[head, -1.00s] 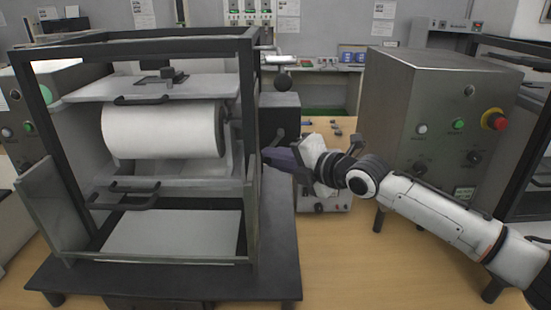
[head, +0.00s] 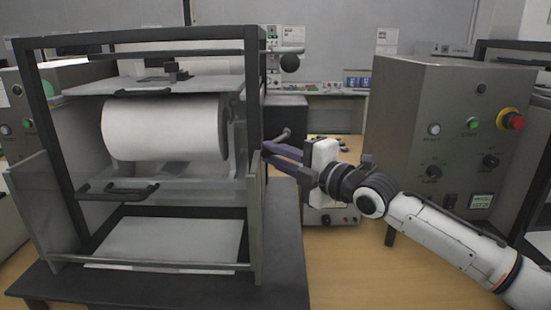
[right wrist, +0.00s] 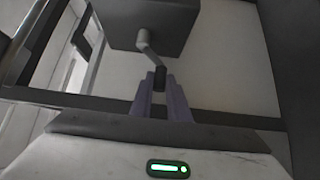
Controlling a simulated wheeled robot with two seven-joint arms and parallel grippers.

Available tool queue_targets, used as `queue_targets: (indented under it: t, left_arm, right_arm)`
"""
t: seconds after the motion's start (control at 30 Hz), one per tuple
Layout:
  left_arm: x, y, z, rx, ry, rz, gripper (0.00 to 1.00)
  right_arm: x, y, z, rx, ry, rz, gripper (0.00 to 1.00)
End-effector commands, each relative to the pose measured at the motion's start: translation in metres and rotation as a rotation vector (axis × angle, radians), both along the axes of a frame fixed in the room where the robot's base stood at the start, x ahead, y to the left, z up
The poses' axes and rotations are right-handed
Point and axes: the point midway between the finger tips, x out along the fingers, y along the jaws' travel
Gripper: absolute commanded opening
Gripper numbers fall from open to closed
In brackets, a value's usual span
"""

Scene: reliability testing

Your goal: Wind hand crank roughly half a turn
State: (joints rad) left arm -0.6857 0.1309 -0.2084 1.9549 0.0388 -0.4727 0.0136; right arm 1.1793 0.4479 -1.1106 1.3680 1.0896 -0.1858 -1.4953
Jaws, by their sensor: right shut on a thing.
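The hand crank (head: 284,134) sticks out of the dark box (head: 286,114) on the right side of the framed machine. In the right wrist view the crank arm (right wrist: 148,46) bends down from the box to a dark handle (right wrist: 157,79). My right gripper (head: 270,151) reaches in from the right, its purple fingers at the crank. In the right wrist view the two fingers (right wrist: 158,80) stand on either side of the handle, shut on it. In the head view the fingers hide the handle. My left gripper is not in view.
The black-framed machine (head: 266,195) holds a white roll (head: 165,128) just left of the gripper. A grey control box (head: 410,95) with a red button (head: 513,121) stands to the right. A small instrument (head: 333,217) sits behind my right gripper.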

Motion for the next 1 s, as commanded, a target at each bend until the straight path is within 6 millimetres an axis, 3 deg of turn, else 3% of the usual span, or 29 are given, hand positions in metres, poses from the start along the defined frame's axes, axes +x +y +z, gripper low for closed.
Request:
queue_targets:
  t: [0.03, 0.07, 0.17, 0.57, 1.0]
  left_arm:
    - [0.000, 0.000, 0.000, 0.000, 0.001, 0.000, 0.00]
    - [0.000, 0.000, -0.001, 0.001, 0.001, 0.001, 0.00]
    - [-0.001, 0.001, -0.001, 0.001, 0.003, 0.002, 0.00]
    - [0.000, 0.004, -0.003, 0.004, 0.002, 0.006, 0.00]
    - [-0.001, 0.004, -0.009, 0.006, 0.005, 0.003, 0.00]
  right_arm:
    - [0.000, 0.000, 0.000, 0.001, 0.001, -0.001, 0.00]
    - [0.000, 0.000, 0.000, 0.001, 0.001, -0.001, 0.19]
    - [0.000, 0.000, 0.000, 0.001, 0.001, -0.001, 0.34]
    - [-0.004, -0.006, -0.001, -0.001, 0.001, -0.001, 0.34]
    - [-0.059, -0.060, -0.002, -0.003, 0.000, -0.002, 0.34]
